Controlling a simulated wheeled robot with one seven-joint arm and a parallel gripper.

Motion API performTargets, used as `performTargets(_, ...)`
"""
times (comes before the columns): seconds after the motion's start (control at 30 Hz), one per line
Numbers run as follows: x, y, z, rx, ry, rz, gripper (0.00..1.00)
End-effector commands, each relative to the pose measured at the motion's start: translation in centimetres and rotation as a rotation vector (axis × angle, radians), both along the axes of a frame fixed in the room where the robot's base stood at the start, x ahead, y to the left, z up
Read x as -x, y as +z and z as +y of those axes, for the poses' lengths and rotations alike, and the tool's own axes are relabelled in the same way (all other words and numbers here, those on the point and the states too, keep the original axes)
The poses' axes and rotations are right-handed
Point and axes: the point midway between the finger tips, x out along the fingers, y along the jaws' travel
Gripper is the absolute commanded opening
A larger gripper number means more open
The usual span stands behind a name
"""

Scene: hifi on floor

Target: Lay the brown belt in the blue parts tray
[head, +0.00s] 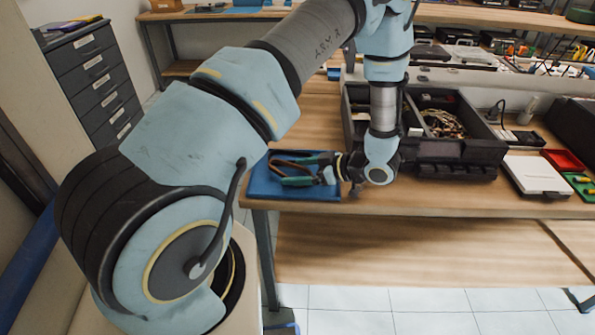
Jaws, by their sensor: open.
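The blue parts tray (262,187) lies on the wooden bench near its front left corner. The brown belt (281,161) shows as a dark loop within the tray's outline. I cannot tell whether it rests fully on the tray floor. My gripper (299,170) reaches in from the right, low over the tray. Its two green-tipped fingers are apart, one on the far side and one on the near side, close by the belt. Contact between fingers and belt is too small to tell. My wrist hides the bench just right of the tray.
A black divided case (455,149) with cables stands right of my wrist. A white flat box (536,175), a red bin (563,161) and green bins lie farther right. A grey drawer cabinet (95,75) stands at the back left. Bare bench top lies behind the tray.

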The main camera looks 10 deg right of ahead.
Motion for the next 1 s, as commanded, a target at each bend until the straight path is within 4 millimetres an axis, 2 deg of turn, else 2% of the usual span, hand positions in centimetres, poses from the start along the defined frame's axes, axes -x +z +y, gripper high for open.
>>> performTargets(0.17,1.0,0.7,-1.8,0.003,-0.003,-0.001,0.89)
performTargets(0.5,4.4,3.7,-6.9,0.003,-0.003,-0.002,0.89)
performTargets(0.7,5.6,4.9,-8.6,0.001,0.0,-0.002,0.89)
performTargets(0.9,5.6,5.3,-8.9,0.006,-0.005,-0.002,0.89)
performTargets(0.97,4.7,5.4,-8.8,0.029,-0.018,-0.009,0.89)
performTargets(1.0,3.6,5.6,-8.8,0.059,-0.038,-0.017,0.89)
